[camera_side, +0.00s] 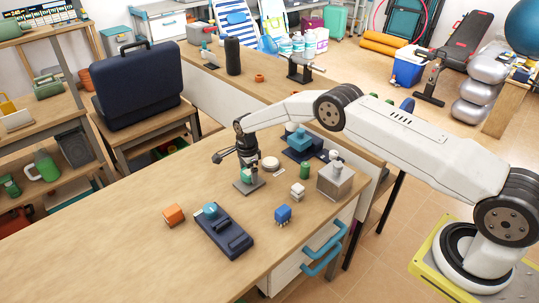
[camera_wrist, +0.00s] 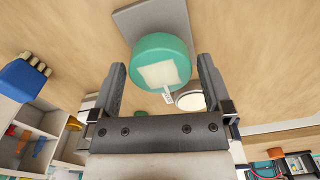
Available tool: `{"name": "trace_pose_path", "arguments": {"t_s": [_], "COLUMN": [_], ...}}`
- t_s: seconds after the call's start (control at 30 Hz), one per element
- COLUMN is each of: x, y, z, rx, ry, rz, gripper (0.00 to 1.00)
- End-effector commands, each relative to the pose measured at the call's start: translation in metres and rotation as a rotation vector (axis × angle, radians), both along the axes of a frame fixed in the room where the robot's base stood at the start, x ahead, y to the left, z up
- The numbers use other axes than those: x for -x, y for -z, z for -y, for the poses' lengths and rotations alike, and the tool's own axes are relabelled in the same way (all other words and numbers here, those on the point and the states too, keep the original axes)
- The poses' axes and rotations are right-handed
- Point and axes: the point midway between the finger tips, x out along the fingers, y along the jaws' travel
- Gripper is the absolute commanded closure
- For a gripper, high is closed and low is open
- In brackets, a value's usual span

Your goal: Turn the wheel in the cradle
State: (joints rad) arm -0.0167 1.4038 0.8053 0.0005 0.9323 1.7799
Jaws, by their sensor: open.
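A teal round piece (camera_side: 246,175), which looks like the wheel, stands over a flat grey base plate (camera_side: 250,187) on the bench. In the wrist view the teal wheel (camera_wrist: 145,50) carries a cream square patch and a small pale tab at its lower edge, and the grey plate (camera_wrist: 130,17) shows behind it. My gripper (camera_side: 245,163) points down at the wheel from above. In the wrist view the open fingers of my gripper (camera_wrist: 160,66) stand on either side of the wheel, with visible gaps. The cradle's supports are hidden.
A dark blue device (camera_side: 232,240) with a teal disc and an orange block (camera_side: 173,215) lie in front. A blue pegged block (camera_side: 283,214), white stacked piece (camera_side: 298,191), green cylinder (camera_side: 304,170) and grey box (camera_side: 335,182) stand right. The bench's left part is clear.

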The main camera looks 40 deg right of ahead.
Motion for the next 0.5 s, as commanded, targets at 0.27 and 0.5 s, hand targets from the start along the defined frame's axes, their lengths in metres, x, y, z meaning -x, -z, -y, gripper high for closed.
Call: {"name": "trace_pose_path", "arguments": {"t_s": [0.27, 0.5], "x": [0.0000, 0.0001], "y": [-0.0003, -0.0004], "z": [0.0000, 0.0000], "rx": [0.000, 0.000], "ry": [0.000, -0.005], "rz": [0.000, -0.001], "gripper": [0.57, 0.78]}}
